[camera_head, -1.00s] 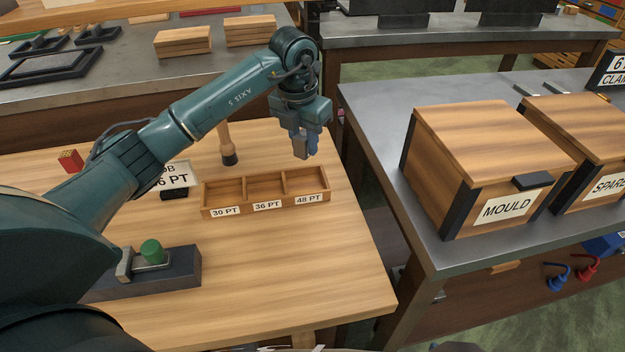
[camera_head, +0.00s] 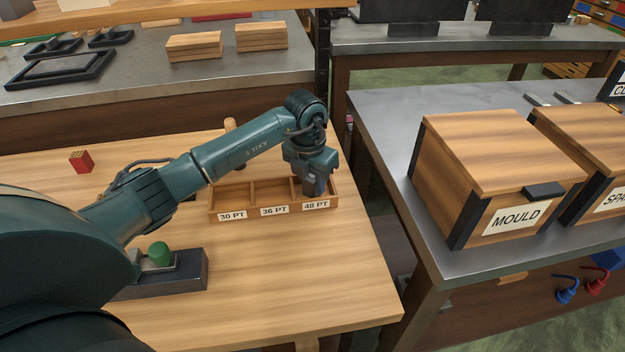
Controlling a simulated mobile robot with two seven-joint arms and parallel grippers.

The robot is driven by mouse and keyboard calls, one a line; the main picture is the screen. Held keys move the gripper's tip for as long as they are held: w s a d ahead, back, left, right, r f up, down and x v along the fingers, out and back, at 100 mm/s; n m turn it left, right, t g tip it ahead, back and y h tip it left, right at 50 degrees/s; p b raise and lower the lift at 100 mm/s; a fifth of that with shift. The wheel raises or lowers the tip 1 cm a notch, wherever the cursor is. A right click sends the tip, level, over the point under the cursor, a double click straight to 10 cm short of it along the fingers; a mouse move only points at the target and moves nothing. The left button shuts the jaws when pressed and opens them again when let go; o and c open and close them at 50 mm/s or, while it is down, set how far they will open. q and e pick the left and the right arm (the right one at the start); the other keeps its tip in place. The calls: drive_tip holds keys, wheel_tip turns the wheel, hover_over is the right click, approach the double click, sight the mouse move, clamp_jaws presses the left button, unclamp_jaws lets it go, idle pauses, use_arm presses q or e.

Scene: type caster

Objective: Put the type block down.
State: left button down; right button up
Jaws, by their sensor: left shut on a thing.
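My left gripper (camera_head: 314,187) is lowered into the right end of the wooden tray, at the 48 PT compartment (camera_head: 328,188). It is shut on the type block, which is mostly hidden by the fingers and the tray's front wall; I cannot tell whether it touches the compartment floor. The tray (camera_head: 254,214) has three compartments labelled 30 PT, 36 PT and 48 PT. The 30 PT and 36 PT compartments look empty. My right gripper is not in view.
A red block (camera_head: 81,162) lies at the left of the wooden table (camera_head: 270,290). A dark fixture with a green knob (camera_head: 159,253) stands front left. A MOULD box (camera_head: 497,180) stands on the grey bench at right. The table's front right is clear.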

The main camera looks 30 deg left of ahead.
sight(309, 180)
use_arm(q)
drive_tip(key=shift+f, duration=0.1)
drive_tip(key=c, duration=1.1)
unclamp_jaws()
drive_tip(key=r, duration=0.4)
drive_tip(key=s+r, duration=0.1)
drive_tip(key=r, duration=0.7)
drive_tip(key=shift+s+a+r, duration=0.1)
drive_tip(key=shift+s, duration=0.15)
